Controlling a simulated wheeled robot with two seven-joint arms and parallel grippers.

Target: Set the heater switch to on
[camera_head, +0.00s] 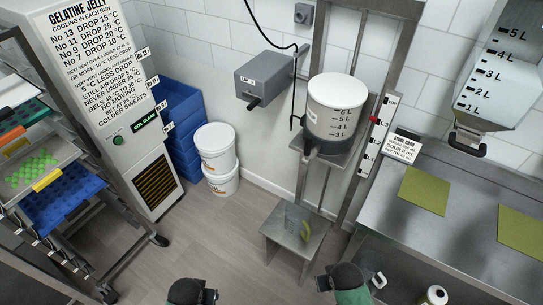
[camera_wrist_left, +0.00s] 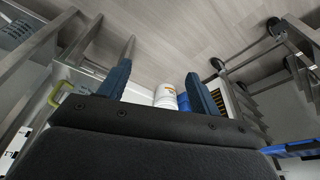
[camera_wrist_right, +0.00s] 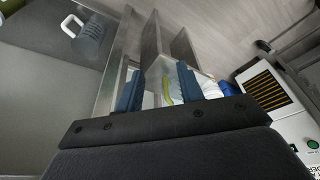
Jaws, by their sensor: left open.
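A grey box with a small label and a dark lever (camera_head: 262,82) is mounted on the back wall, left of the white depositor tank (camera_head: 335,105). A smaller grey box with a round knob (camera_head: 303,13) is higher on the wall. I cannot read which of them is the heater switch; the lever setting is unclear. My left gripper (camera_head: 208,294) is low at the bottom edge, far from both boxes. Its blue fingers are apart and empty in the left wrist view (camera_wrist_left: 160,88). My right gripper (camera_head: 328,283) is low near the stand; its fingers are apart in the right wrist view (camera_wrist_right: 158,88).
White buckets (camera_head: 214,150) and blue crates (camera_head: 180,110) are at the back left. A steel counter (camera_head: 460,215) is right; a tray rack (camera_head: 50,205) is left. The middle floor is free.

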